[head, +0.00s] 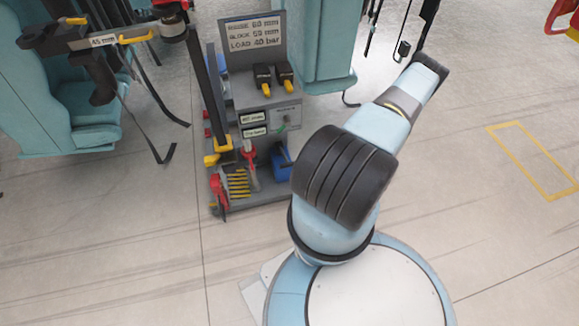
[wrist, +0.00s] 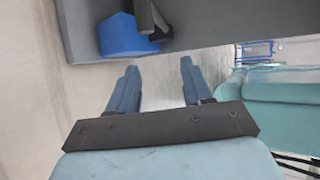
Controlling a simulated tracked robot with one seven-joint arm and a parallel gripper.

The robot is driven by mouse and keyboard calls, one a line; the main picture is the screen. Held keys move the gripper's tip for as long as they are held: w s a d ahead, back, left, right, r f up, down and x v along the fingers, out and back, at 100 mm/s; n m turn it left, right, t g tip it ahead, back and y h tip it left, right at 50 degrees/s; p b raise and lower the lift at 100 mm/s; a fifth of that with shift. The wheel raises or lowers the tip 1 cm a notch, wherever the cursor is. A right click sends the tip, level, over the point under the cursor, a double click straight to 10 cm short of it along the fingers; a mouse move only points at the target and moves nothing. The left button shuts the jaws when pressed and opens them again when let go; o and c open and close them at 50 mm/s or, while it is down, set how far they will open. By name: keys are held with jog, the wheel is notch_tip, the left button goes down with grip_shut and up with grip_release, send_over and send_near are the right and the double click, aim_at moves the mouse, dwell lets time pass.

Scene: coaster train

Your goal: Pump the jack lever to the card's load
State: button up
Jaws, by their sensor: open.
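The card (head: 253,33) stands upright at the back of a grey cart (head: 262,196) in the head view. It appears to read raise 60 mm, block 50 mm, load 40 bar. A blue unit (head: 281,162) sits low on the cart's right side. The wrist view shows a blue box-like thing (wrist: 122,36) with a dark grey bar beside it. I cannot tell for sure which part is the jack lever. My gripper (wrist: 156,82) is open and empty, its two blue fingers apart over pale floor, below the blue thing in the picture. My gripper's fingertips cannot be made out in the head view.
A long black bar (head: 215,92) stands at the cart's left. Red and yellow tools and two black-and-yellow pieces are on the cart. Teal coaster seats (head: 78,105) with hanging straps flank it. Open floor lies right, with a yellow marked rectangle (head: 536,160).

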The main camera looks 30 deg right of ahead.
aim_at(289, 164)
jog(key=s+a+n+y, duration=0.2)
jog(key=s+y, duration=0.2)
jog(key=x, duration=1.4)
jog(key=shift+a, duration=0.15)
jog(key=shift+c, duration=0.4)
jog(key=shift+s, duration=0.1)
grip_shut()
